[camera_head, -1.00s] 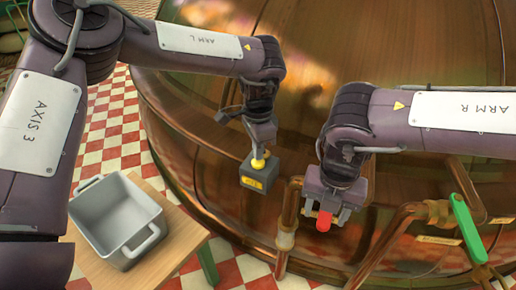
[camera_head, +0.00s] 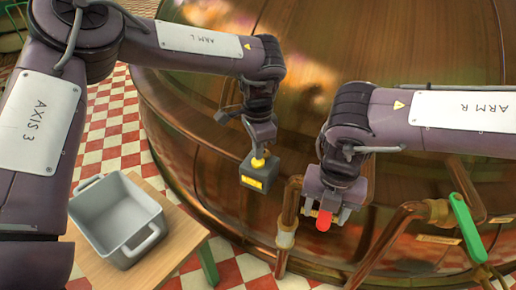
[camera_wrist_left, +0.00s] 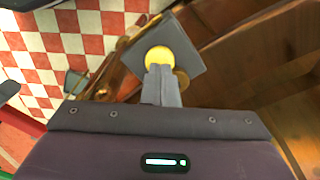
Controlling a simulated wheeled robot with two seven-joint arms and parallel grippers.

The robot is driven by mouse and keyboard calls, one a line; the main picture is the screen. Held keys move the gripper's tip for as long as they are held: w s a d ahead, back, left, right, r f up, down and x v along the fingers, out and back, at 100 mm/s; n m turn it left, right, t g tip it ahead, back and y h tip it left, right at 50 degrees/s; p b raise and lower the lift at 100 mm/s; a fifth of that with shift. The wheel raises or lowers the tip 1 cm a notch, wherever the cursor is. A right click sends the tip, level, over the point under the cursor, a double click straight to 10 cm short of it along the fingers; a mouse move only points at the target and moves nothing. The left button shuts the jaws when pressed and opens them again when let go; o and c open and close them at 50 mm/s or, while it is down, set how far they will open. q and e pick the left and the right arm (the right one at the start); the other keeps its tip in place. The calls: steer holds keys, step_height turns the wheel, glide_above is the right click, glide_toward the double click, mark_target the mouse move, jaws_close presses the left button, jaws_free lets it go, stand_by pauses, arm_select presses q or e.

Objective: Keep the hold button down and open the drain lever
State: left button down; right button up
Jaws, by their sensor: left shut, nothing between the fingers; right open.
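The hold button is a yellow knob (camera_wrist_left: 160,57) on a dark box with a yellow label (camera_head: 252,184), fixed by the copper kettle's side. My left gripper (camera_head: 258,152) is shut and empty, its fingertips at the button; the wrist view shows them against its near edge, and how far it is pressed cannot be told. My right gripper (camera_head: 325,210) is open, with a red handle end (camera_head: 323,222) between or just below its fingers; contact is unclear. A green lever (camera_head: 468,228) stands on piping at the right, apart from both grippers. Which one is the drain lever is not readable.
Copper pipes (camera_head: 285,238) run up beside and below my right gripper. A grey two-handled tub (camera_head: 120,220) stands on a wooden table (camera_head: 188,240) at lower left. The large copper kettle (camera_head: 420,60) fills the background. Red and white checked floor shows at left.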

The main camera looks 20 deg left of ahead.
stand_by(0.5)
arm_select(q)
steer(key=shift+f, duration=0.75)
arm_select(e)
steer(key=c, duration=1.1)
steer(key=shift+w+d+n, duration=0.15)
steer(key=shift+d+n, duration=0.95)
steer(key=shift+n, duration=0.1)
steer(key=shift+c, duration=0.2)
steer(key=shift+w+d+n, duration=0.2)
steer(key=shift+d+n, duration=0.35)
steer(key=shift+n, duration=0.05)
steer(key=shift+w+d+n, duration=0.15)
steer(key=shift+d+n, duration=0.35)
steer(key=shift+n, duration=0.1)
